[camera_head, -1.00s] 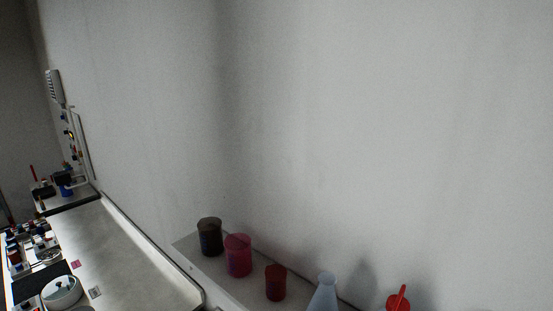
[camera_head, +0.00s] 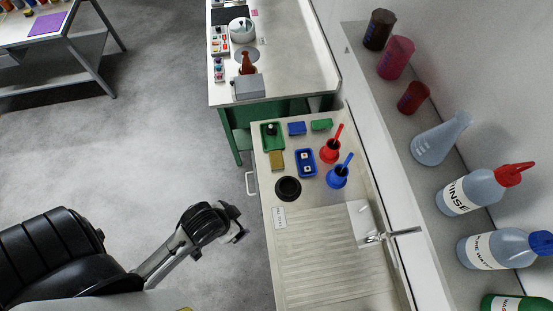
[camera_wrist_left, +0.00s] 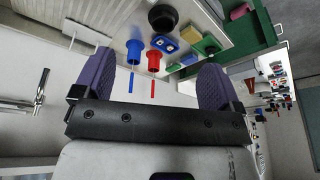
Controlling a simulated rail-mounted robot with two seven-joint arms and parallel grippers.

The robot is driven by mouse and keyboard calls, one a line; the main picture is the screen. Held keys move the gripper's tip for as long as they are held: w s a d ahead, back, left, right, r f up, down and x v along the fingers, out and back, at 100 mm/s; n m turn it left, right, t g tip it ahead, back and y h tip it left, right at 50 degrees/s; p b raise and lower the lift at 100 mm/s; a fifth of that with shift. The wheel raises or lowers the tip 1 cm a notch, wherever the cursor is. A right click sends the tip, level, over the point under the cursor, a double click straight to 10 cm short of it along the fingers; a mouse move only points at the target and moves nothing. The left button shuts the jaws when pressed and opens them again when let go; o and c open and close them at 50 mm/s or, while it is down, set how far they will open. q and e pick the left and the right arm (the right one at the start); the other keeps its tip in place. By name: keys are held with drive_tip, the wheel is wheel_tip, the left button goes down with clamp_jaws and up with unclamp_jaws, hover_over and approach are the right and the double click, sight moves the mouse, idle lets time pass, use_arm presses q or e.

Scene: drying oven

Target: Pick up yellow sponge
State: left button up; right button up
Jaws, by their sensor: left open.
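The yellow sponge (camera_head: 276,160) is a small mustard-coloured block on the sink counter (camera_head: 262,210), left of a blue tray (camera_head: 306,172) and just below a green tray (camera_head: 265,128). In the left wrist view the sponge (camera_wrist_left: 190,34) shows small, between the blue and green trays. My left gripper (camera_head: 238,231) is left of the counter, over the floor, apart from the sponge. In the wrist view its two purple fingers (camera_wrist_left: 155,82) are wide apart with nothing between them. My right gripper is not in view.
A blue sponge (camera_head: 297,129) and a green sponge (camera_head: 321,125) lie behind the trays. A black bowl (camera_head: 288,188), red pot (camera_head: 329,153) and blue pot (camera_head: 337,178) stand nearby. A tap (camera_head: 385,236) is at right. A bottle shelf (camera_head: 400,133) runs along the wall.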

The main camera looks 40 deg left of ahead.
use_arm(q)
drive_tip(key=shift+o, duration=0.5)
drive_tip(key=shift+a, duration=0.1)
